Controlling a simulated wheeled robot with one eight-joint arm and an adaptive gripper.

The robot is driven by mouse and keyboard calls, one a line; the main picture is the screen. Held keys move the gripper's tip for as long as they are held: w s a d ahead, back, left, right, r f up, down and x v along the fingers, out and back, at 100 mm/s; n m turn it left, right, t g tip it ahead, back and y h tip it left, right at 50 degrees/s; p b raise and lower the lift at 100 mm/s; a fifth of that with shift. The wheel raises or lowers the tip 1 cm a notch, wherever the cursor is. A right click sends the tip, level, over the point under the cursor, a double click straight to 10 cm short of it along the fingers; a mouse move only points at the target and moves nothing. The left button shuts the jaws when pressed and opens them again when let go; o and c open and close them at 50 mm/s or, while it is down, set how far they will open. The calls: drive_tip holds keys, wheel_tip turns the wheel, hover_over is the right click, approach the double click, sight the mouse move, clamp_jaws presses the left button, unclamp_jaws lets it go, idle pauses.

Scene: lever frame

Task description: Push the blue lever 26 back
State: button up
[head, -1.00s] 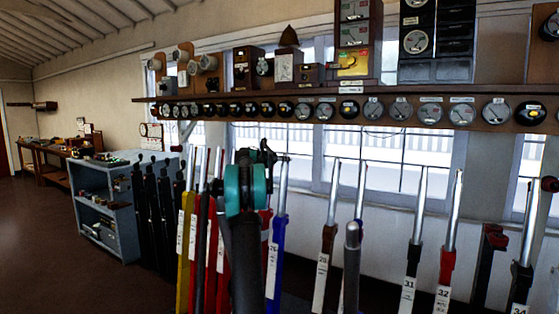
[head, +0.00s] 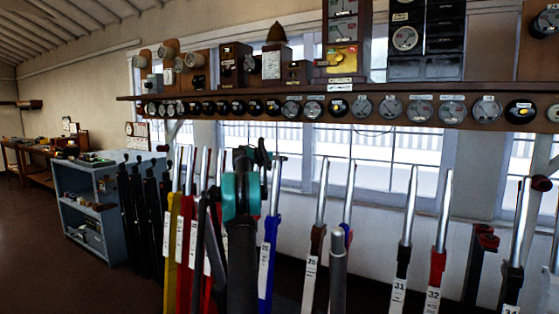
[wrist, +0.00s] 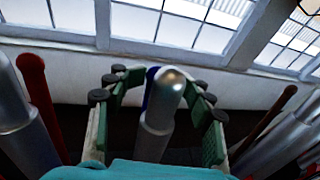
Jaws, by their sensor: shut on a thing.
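The blue lever 26 (head: 268,262) has a blue shaft, a white label and a bare silver handle. In the head view it stands just right of my arm, close to upright. My gripper (head: 262,155) is at handle-top height. In the wrist view the green-padded fingers of my gripper (wrist: 162,95) are shut around a silver handle (wrist: 158,125), its rounded tip between them. A bit of blue (wrist: 152,75) shows behind that tip. My arm hides part of the neighbouring levers, and the label number is hard to read.
Red and yellow levers (head: 172,245) stand close on the left. Black levers (head: 140,205) stand farther left. A brown-based lever (head: 313,250) and levers 31 (head: 402,260) and 32 (head: 436,260) stand to the right. A shelf of dials (head: 300,94) runs above, before windows.

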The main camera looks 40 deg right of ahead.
drive_tip(key=shift+a, duration=0.15)
drive_tip(key=shift+s+a+r, duration=0.1)
drive_tip(key=shift+a, duration=0.25)
drive_tip(key=v, duration=1.1)
drive_tip(key=shift+a, duration=0.1)
idle(0.5)
